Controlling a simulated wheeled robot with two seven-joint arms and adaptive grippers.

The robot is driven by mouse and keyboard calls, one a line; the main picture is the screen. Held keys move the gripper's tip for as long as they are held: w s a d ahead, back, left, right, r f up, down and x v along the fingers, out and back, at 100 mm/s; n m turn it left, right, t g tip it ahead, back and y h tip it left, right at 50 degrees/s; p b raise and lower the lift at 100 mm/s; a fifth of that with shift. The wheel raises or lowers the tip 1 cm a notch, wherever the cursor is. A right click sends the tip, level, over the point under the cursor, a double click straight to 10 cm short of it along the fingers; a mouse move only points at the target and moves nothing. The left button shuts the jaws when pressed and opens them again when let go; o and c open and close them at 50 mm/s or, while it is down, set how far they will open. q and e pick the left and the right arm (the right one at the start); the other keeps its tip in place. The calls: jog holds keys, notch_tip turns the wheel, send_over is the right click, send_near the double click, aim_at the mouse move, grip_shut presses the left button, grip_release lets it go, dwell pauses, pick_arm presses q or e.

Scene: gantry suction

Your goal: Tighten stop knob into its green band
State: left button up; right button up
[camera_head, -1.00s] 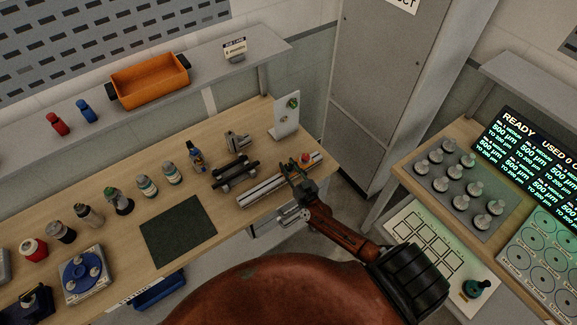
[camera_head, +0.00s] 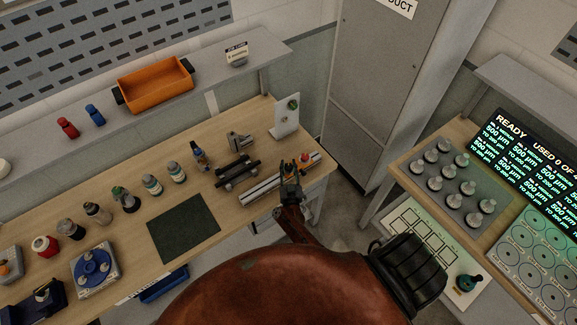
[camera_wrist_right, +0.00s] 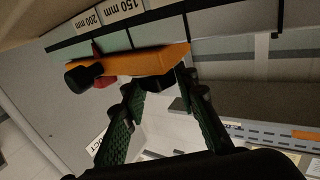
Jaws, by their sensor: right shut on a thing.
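My right gripper (camera_head: 291,168) is at the near side of the metal rail (camera_head: 262,187) on the wooden bench. A black round knob (camera_wrist_right: 83,76) sticks out from the block's left end, outside the fingers. The rail's scale (camera_wrist_right: 115,42) has pale green sections and labels reading 150 mm and 200 mm. I cannot make out a separate green band on the knob. My left gripper is in neither view.
A red button (camera_head: 305,157) sits near the rail's far right end. A white upright panel (camera_head: 287,120) with small green marks stands behind. A black-barred fixture (camera_head: 237,172) and a dark mat (camera_head: 183,228) lie left of the rail. A grey cabinet (camera_head: 375,90) stands beyond the bench.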

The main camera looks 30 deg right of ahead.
aim_at(289, 169)
jog(key=shift+r, duration=0.1)
jog(key=o, duration=1.2)
jog(key=shift+s, duration=0.1)
jog(key=v, duration=0.7)
jog(key=shift+s+a, duration=0.1)
jog(key=shift+a, duration=0.05)
